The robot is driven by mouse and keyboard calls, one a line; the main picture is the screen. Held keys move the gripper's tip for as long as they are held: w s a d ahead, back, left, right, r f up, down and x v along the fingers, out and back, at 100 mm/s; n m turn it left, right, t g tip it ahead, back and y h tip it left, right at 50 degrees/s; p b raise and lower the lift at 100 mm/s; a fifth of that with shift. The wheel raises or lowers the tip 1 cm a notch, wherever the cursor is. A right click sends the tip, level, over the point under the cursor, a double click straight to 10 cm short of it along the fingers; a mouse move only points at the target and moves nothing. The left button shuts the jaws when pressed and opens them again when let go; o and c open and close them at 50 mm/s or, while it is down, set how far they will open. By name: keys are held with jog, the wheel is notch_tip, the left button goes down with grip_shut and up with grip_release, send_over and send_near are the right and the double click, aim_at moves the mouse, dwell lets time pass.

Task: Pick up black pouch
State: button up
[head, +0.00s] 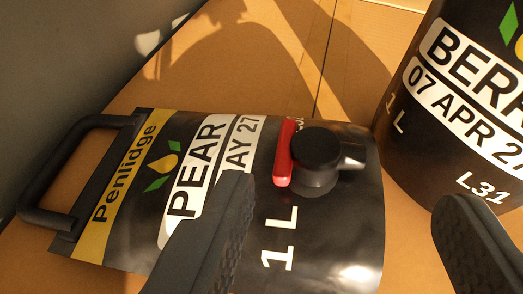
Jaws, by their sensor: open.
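A black pouch (330,235) labelled "Penlidge", "PEAR" and "1 L" lies on the tan surface. It has a yellow band, a black spout cap (315,158) with a red lever (285,152), and a black handle (50,190) at its left end. My gripper (340,235) is open, one finger at the lower middle and one at the lower right. The left finger hides part of the pouch label. Whether a finger touches the pouch cannot be told. Nothing is seen between the fingers but the pouch's lower right part and bare surface.
A second black container (440,165) labelled "BERR", "07 APR 27" and "1 L" stands at the right, close to the pouch's right end and partly cut off by the frame. A dark grey wall (60,60) is at the upper left. Bare tan surface (240,75) lies behind the pouch.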

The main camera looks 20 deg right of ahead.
aim_at(323, 170)
jog(key=shift+a+b+x, duration=0.15)
jog(key=shift+b+x, duration=0.35)
jog(key=shift+x, duration=0.95)
jog(key=shift+a+b+x, duration=0.15)
jog(key=shift+b+x, duration=0.3)
jog(key=shift+x, duration=1.05)
jog(key=shift+w, duration=0.15)
jog(key=shift+f, duration=0.1)
grip_shut()
